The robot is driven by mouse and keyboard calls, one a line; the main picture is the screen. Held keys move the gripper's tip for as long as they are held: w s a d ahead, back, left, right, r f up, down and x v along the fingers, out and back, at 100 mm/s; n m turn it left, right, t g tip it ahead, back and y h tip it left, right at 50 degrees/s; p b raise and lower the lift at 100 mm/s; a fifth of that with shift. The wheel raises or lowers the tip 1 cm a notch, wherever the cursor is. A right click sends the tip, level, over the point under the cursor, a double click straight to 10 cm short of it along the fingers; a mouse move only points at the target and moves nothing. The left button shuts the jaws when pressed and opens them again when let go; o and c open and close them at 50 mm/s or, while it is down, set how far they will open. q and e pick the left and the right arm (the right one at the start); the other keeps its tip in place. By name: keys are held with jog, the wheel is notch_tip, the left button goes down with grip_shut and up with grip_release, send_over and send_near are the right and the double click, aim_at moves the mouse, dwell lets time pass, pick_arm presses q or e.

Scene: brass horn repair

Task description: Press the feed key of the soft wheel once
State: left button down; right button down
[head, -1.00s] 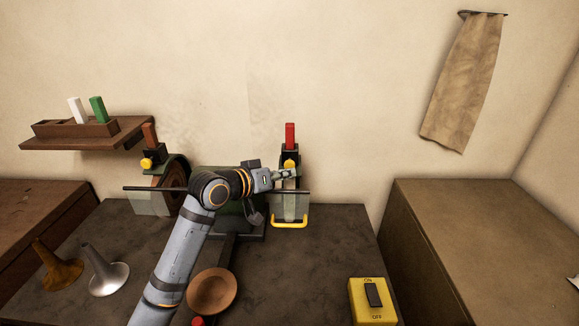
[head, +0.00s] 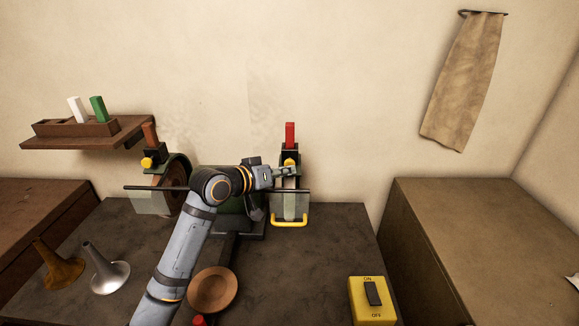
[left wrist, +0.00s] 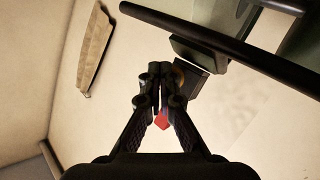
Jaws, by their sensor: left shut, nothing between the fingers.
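A buffing machine (head: 240,222) stands at the back of the dark bench. Its right-hand feeder has a yellow key (head: 290,162) below an upright red bar (head: 290,135). Its left-hand feeder has another yellow key (head: 147,163) below a brown bar (head: 150,134), beside a brown wheel (head: 172,182). My left gripper (head: 296,171) is shut and empty, just in front of the right-hand feeder and partly covering its key. I cannot tell whether it touches the key. In the left wrist view the shut fingers (left wrist: 160,78) overlap the dark feeder block (left wrist: 205,82); the red bar (left wrist: 162,121) shows between them.
A dark rod (head: 140,188) crosses in front of the machine. A yellow ON/OFF switch box (head: 358,290), a copper bowl (head: 212,297), and brass (head: 60,270) and silver (head: 108,278) funnel-like pieces sit on the bench. The bench's right middle is clear.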

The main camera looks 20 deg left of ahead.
pick_arm(q)
jog(key=shift+w+a, duration=0.1)
jog(key=shift+w, duration=0.2)
dwell(0.5)
jog(key=shift+s+d+p, duration=0.15)
jog(key=shift+s+p, duration=0.05)
jog(key=shift+s, duration=0.3)
jog(key=shift+s+d+p, duration=0.15)
jog(key=shift+s+p, duration=0.05)
jog(key=shift+s, duration=0.3)
jog(key=s, duration=0.2)
jog(key=s+d+p, duration=0.1)
jog(key=s, duration=0.1)
jog(key=shift+s+d, duration=0.2)
jog(key=shift+s, duration=0.2)
